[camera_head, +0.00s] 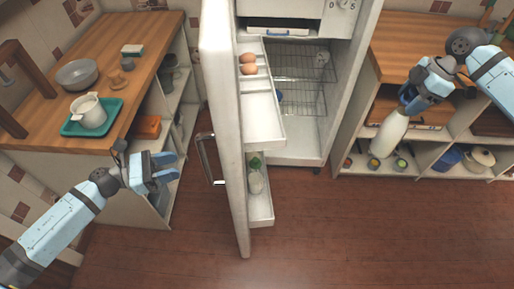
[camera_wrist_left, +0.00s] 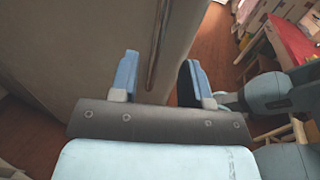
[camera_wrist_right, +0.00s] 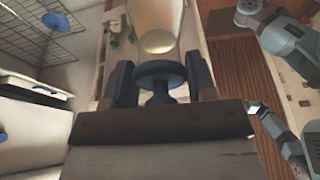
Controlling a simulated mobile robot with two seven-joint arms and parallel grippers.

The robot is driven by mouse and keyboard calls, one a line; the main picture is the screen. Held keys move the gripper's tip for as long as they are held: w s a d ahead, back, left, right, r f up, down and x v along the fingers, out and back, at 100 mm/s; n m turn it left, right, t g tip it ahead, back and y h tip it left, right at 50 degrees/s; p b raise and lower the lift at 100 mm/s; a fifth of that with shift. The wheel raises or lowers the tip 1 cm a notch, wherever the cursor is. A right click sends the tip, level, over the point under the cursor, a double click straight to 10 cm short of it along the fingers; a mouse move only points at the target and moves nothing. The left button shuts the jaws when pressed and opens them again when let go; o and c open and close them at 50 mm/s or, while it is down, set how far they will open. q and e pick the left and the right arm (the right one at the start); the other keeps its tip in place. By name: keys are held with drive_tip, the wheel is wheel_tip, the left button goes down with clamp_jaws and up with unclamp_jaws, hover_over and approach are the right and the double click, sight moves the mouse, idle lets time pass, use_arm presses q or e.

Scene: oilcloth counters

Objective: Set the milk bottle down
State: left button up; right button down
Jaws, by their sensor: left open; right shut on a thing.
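The milk bottle (camera_head: 388,136) is off-white and hangs tilted in the air in front of the right-hand shelf unit. My right gripper (camera_head: 412,98) is shut on its top end. In the right wrist view the pale bottle body (camera_wrist_right: 158,22) extends beyond the fingers, with its blue cap between them at my right gripper (camera_wrist_right: 160,78). The cap is mostly hidden in the head view. My left gripper (camera_head: 167,168) is open and empty, to the left of the fridge door (camera_head: 222,100). In the left wrist view my left gripper (camera_wrist_left: 162,74) faces the pale door surface.
The fridge stands open, with eggs (camera_head: 248,64) and a green-capped bottle (camera_head: 255,178) on its door shelves. The right wooden counter (camera_head: 400,45) looks mostly clear. On the left counter are a green tray (camera_head: 72,127) with a white pot (camera_head: 88,111) and a metal bowl (camera_head: 76,74).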

sight(203, 157)
wheel_tip(203, 157, up, 2)
drive_tip(key=shift+r+p, duration=0.2)
drive_tip(key=shift+p, duration=0.7)
use_arm(q)
drive_tip(key=shift+x, duration=4.4)
use_arm(e)
drive_tip(key=shift+r, duration=0.1)
use_arm(q)
clamp_jaws()
